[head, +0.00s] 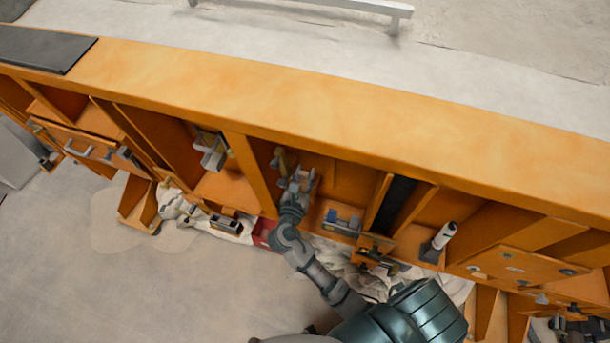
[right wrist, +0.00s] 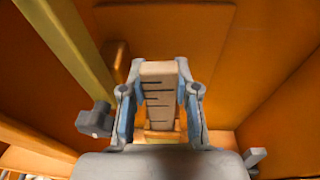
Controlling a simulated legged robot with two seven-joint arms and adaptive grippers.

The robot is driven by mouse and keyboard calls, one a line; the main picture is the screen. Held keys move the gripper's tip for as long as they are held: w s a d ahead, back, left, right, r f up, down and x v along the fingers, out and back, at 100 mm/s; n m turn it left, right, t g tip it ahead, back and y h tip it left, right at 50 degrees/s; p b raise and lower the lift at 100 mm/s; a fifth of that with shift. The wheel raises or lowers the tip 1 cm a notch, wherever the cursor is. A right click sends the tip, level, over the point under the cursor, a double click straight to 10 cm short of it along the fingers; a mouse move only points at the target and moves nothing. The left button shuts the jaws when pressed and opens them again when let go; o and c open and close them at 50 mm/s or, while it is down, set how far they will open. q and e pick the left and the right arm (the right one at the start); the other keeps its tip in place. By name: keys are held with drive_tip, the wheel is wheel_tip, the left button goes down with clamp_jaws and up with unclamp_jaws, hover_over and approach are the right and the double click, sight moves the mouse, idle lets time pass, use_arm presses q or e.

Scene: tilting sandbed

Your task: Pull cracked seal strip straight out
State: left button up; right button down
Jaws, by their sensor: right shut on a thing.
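The seal strip (right wrist: 160,97) shows in the right wrist view as a tan piece with several dark crack lines across it. My right gripper (right wrist: 160,95) has its two fingers against the strip's left and right sides, shut on it. The strip's far end is near the orange inner wall; I cannot tell whether it still touches it. In the head view my right gripper (head: 296,180) reaches into an open bay of the orange frame, and the strip is too small to make out there. My left gripper is in neither view.
The orange frame (head: 300,90) runs across the head view, with dividers on both sides of the bay. A yellow bar (right wrist: 68,50) with a grey knob (right wrist: 94,120) stands close left of my gripper. A white cylinder (head: 444,236) stands further right. The floor (head: 130,285) lower left is clear.

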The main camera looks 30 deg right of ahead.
sight(304, 172)
drive_tip(key=shift+r, duration=0.1)
drive_tip(key=shift+s+a+r, duration=0.1)
drive_tip(key=shift+r, duration=0.6)
drive_tip(key=shift+s+a+r, duration=0.1)
drive_tip(key=shift+r, duration=0.6)
drive_tip(key=v, duration=0.8)
drive_tip(key=shift+w+a, duration=0.2)
drive_tip(key=shift+a, duration=0.05)
